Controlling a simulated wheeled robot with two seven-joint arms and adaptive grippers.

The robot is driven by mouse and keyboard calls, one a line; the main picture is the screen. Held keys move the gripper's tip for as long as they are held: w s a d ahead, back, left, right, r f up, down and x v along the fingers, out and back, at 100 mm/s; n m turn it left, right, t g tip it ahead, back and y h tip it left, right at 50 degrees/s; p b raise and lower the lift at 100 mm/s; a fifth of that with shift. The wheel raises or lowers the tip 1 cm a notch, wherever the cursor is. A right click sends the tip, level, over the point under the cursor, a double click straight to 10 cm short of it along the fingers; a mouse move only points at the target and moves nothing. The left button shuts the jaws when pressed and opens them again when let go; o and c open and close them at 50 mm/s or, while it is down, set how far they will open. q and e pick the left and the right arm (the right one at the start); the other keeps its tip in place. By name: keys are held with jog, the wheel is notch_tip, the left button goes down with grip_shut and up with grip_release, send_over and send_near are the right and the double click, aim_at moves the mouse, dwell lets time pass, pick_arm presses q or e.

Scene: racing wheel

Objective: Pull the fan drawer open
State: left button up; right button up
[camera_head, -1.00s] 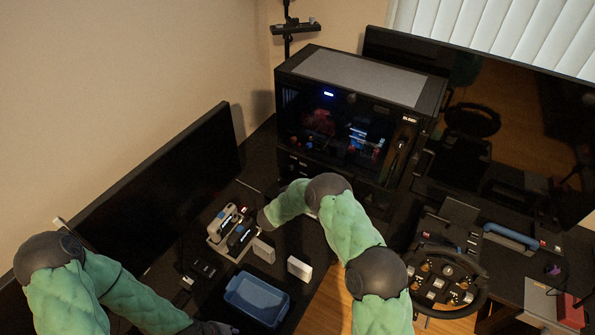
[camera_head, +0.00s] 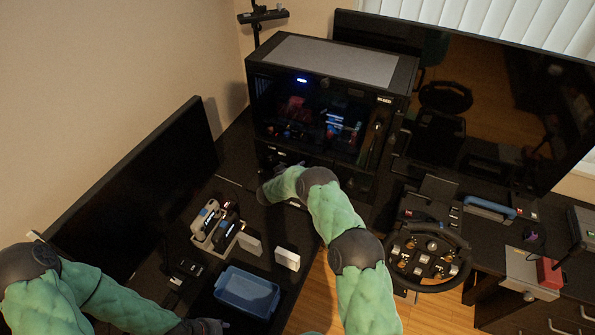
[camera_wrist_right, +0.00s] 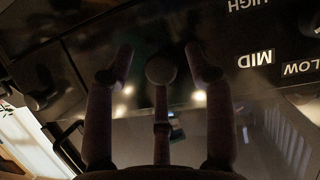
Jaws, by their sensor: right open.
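The black computer case (camera_head: 330,100) stands on the desk, with a dark lower section (camera_head: 345,172) under its glass window. I cannot clearly pick out the fan drawer's outline. The right wrist view shows a dark glossy panel (camera_wrist_right: 265,110) with HIGH, MID and LOW labels, upside down. My right gripper (camera_wrist_right: 160,55) is open in front of this panel. In the head view my right gripper (camera_head: 265,194) is at the case's lower left. My left gripper (camera_head: 208,327) is low, partly hidden.
A blue bin (camera_head: 247,291), a grey holder (camera_head: 217,228) and small white boxes (camera_head: 287,258) are on the desk in front. A monitor (camera_head: 140,190) stands at left. A racing wheel (camera_head: 428,256) is at right, with a large screen behind.

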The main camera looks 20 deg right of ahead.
jog(key=shift+d, duration=0.1)
grip_shut()
jog(key=shift+s, duration=0.1)
